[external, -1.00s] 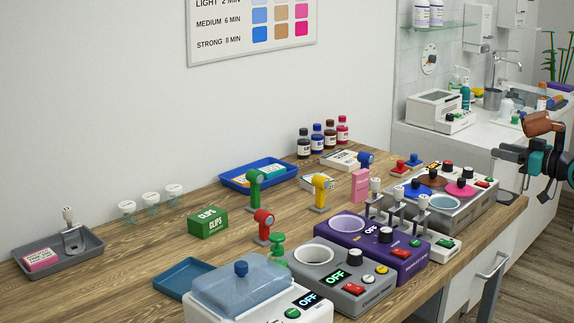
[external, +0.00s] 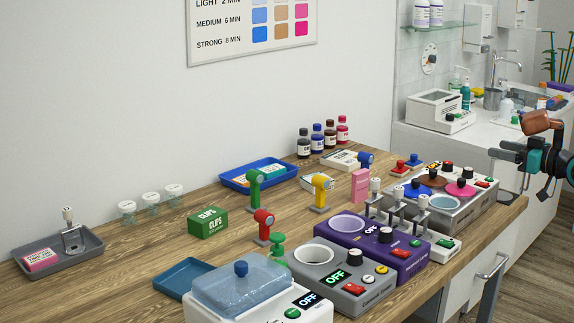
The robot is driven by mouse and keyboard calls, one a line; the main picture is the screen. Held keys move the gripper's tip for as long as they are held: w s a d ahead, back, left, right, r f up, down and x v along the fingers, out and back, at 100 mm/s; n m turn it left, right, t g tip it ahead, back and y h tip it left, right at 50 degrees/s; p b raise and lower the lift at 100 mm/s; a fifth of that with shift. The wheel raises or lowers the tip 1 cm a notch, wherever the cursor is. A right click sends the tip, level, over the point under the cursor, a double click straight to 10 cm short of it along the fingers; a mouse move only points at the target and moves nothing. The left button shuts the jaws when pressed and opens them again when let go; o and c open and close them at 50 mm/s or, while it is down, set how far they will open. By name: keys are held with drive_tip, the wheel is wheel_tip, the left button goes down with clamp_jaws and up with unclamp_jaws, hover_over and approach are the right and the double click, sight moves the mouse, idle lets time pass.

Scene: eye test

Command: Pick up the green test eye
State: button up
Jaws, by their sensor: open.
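The green test eye (external: 254,190) stands upright on a small base on the wooden bench, with its round head facing right. It is behind the green clips box (external: 208,222) and in front of the blue tray. My gripper (external: 497,151) is at the right edge of the view, over the far right end of the bench area, well apart from the green test eye. It is open, and no object shows between its fingers.
Heater units, including a purple one (external: 397,262), line the front edge. A pink box (external: 360,186) stands between my gripper and the green test eye.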

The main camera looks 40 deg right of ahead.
drive_tip(key=w+a+r+g+y, duration=0.1)
drive_tip(key=w+r+g, duration=0.15)
drive_tip(key=w, duration=0.45)
drive_tip(key=w+a+r+g, duration=0.1)
drive_tip(key=w+a+r, duration=0.15)
drive_tip(key=w, duration=0.35)
drive_tip(key=g, duration=0.9)
hover_over(255, 171)
drive_tip(key=s+d, duration=1)
drive_tip(key=d, duration=0.1)
wheel_tip(255, 171, down, 4)
drive_tip(key=w+a+f+g, duration=0.1)
drive_tip(key=w+a+f, duration=0.2)
drive_tip(key=w+a+f+g, duration=0.2)
drive_tip(key=w+a+f, duration=0.1)
drive_tip(key=f, duration=0.1)
drive_tip(key=w+a+f+g, duration=0.1)
drive_tip(key=w+a+f, duration=0.2)
drive_tip(key=a+f, duration=0.1)
drive_tip(key=shift+w+a+g+h, duration=0.1)
drive_tip(key=shift+w+g+h, duration=0.15)
drive_tip(key=shift+w+h, duration=0.15)
drive_tip(key=shift+w+a+f, duration=0.2)
drive_tip(key=shift+a+f, duration=0.15)
drive_tip(key=shift+f, duration=3.85)
drive_tip(key=c, duration=1.1)
drive_tip(key=shift+c, duration=0.2)
